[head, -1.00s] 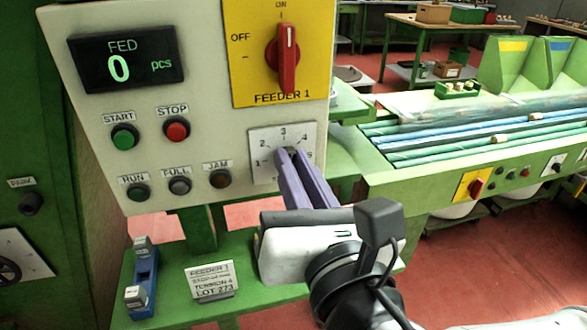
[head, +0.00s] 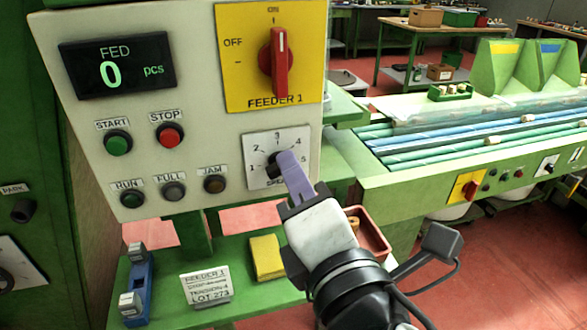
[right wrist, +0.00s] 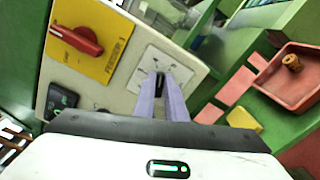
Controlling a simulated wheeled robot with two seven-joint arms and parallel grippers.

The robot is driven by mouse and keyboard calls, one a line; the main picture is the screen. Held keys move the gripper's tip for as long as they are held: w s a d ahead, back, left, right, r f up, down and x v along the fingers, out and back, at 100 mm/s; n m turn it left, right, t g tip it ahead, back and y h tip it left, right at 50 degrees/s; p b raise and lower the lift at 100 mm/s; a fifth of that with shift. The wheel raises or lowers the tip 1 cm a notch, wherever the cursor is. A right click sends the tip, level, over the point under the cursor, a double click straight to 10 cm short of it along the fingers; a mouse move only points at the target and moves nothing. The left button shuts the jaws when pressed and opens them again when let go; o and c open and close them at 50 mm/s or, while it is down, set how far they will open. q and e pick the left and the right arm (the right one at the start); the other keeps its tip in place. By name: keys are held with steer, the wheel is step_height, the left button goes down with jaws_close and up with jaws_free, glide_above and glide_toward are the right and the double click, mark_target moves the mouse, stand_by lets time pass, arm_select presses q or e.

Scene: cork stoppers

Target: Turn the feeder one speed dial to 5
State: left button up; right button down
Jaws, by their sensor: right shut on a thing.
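The speed dial plate (head: 254,152) is white with numbers around a small black knob (head: 274,168), low on the cream feeder panel. In the right wrist view the fingers (right wrist: 160,86) run up to the knob on the plate (right wrist: 150,63). The knob's pointer is hidden, so I cannot tell its setting. My left gripper is not in view.
Above the dial is a red rotary switch (head: 280,62) on a yellow FEEDER 1 plate. The display (head: 118,66) reads 0 pcs. Start and stop buttons and lamps sit left. Below, a green shelf holds a yellow block (head: 267,258), a label card (head: 205,287) and a red tray (head: 372,238).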

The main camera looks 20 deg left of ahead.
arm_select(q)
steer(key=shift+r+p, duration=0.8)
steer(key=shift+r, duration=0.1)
arm_select(e)
steer(key=m, duration=0.6)
steer(key=shift+f, duration=0.3)
steer(key=shift+m, duration=0.4)
steer(key=c, duration=1.8)
jaws_free()
